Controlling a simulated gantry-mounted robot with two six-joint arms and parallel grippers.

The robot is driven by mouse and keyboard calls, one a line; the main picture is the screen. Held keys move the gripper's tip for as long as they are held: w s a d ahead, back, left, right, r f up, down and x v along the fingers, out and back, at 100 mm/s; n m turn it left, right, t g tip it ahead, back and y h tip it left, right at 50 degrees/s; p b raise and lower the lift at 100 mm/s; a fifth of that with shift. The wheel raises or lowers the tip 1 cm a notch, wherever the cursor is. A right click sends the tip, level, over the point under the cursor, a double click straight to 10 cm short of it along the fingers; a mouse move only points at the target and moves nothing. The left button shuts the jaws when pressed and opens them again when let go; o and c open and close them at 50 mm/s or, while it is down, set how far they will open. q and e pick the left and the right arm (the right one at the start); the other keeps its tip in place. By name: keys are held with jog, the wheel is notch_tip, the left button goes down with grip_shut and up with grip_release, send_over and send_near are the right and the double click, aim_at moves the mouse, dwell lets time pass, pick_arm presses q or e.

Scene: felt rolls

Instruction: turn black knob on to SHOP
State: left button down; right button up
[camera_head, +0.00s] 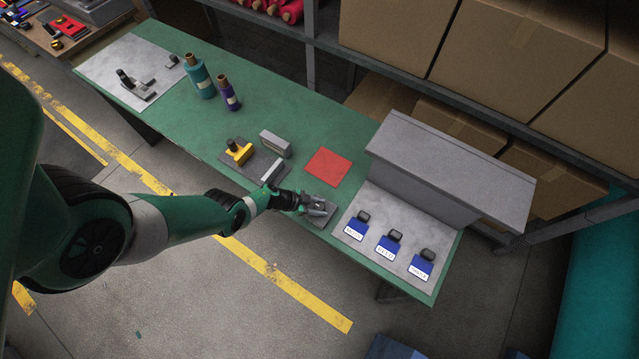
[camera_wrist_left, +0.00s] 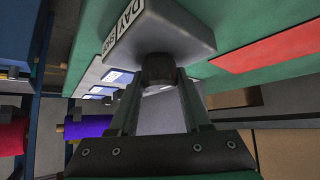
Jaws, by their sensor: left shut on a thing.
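The black knob (camera_wrist_left: 157,68) sticks out from a grey box (camera_wrist_left: 185,35) in the left wrist view. A white label (camera_wrist_left: 128,22) on the box's side reads DAY, with a second word beside it that looks like SHOP and is partly cut off. My left gripper (camera_head: 318,208) is at the front edge of the green bench, over the grey box (camera_head: 322,220). In the left wrist view its two fingers (camera_wrist_left: 158,80) are shut on the knob, one on each side. I cannot tell which way the knob points. My right gripper is not in view.
A red felt square (camera_head: 328,167) lies behind the gripper. A yellow tool (camera_head: 239,151) and felt rolls (camera_head: 200,78) stand to the left.

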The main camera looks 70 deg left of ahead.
pick_arm(q)
jog(key=m+h+b, duration=0.2)
jog(key=m, duration=0.1)
jog(key=shift+f+g, duration=0.2)
jog(key=shift+g, duration=0.2)
jog(key=shift+m+h+b, duration=0.6)
jog(key=shift+m+h, duration=0.1)
jog(key=shift+m, duration=0.1)
jog(key=shift+r+g, duration=0.1)
jog(key=shift+g, duration=0.2)
jog(key=shift+c, duration=1.8)
grip_release()
jog(key=shift+r, duration=0.1)
